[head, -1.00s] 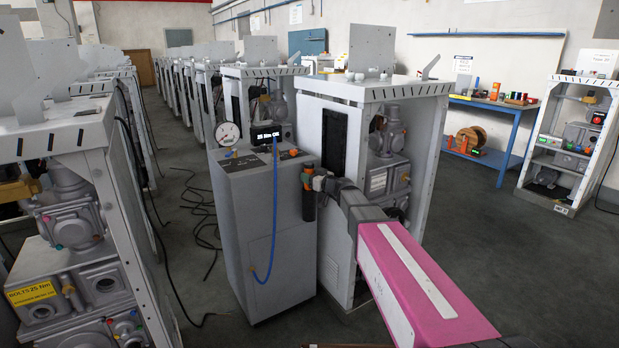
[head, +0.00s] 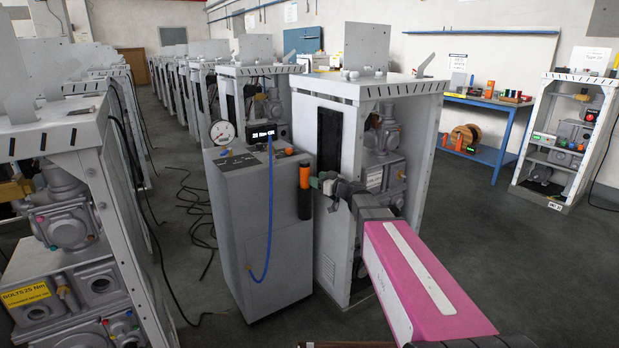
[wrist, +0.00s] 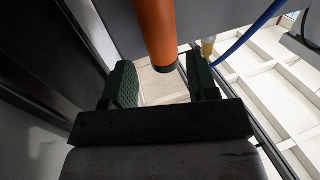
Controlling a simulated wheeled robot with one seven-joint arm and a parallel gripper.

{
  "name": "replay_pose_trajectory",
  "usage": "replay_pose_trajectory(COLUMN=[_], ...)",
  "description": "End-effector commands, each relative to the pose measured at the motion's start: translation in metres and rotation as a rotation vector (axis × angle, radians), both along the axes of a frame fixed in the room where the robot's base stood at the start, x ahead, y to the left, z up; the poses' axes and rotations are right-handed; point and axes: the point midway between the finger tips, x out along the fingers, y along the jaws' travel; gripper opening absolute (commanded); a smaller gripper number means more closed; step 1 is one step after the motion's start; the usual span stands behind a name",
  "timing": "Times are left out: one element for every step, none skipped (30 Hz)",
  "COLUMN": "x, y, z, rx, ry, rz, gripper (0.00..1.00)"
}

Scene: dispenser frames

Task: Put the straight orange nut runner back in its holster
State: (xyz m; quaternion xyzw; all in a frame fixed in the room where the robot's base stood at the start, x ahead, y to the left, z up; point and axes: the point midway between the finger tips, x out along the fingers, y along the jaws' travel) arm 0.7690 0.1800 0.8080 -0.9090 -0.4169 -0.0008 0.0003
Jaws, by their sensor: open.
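The straight orange nut runner (head: 305,176) stands upright at the front right corner of the grey cabinet (head: 236,220). Its lower part sits in a black sleeve (head: 304,206), apparently the holster; I cannot tell how deep it sits. In the wrist view the orange body (wrist: 155,28) ends in a dark cap, beyond and between the fingers. My gripper (head: 318,182) is just right of the nut runner in the head view. Its green fingers (wrist: 160,85) are spread with nothing clasped between them.
A blue hose (head: 269,215) hangs down the cabinet front. A gauge (head: 223,133) and a lit display (head: 263,135) stand on its top. A white machine frame (head: 333,190) is close behind my arm. Open floor (head: 470,230) lies to the right.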

Motion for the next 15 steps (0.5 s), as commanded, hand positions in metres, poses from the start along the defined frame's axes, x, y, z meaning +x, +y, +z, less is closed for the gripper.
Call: replay_pose_trajectory(x=[-0.009,-0.013,-0.017,-0.019,-0.021,-0.024,-0.026,-0.027,-0.029,-0.03,-0.031,-0.033,-0.035,-0.037,-0.041], y=[-0.009,-0.013,-0.017,-0.02,-0.023,-0.027,-0.029,-0.031,-0.033,-0.034,-0.035,-0.035,-0.035,-0.035,-0.034], z=[0.0,0.0,0.0,0.0,0.0,0.0,0.0,0.0,0.0,0.0,-0.001,-0.002,-0.004,-0.007,-0.012], rx=[0.0,0.0,0.0,0.0,0.0,0.0,0.0,0.0,0.0,0.001,0.0,-0.003,-0.006,-0.011,-0.02], ry=[0.0,0.0,0.0,0.0,0.0,0.0,0.0,0.0,0.0,0.001,0.003,0.009,0.017,0.03,0.052], rz=[-0.002,-0.002,-0.001,-0.001,-0.001,-0.002,-0.002,-0.001,-0.001,0.0,0.001,0.004,0.008,0.014,0.023], gripper=[0.54,0.54,0.54,0.54,0.54,0.54,0.54,0.54,0.54,0.54,0.54,0.54,0.54,0.54,0.54])
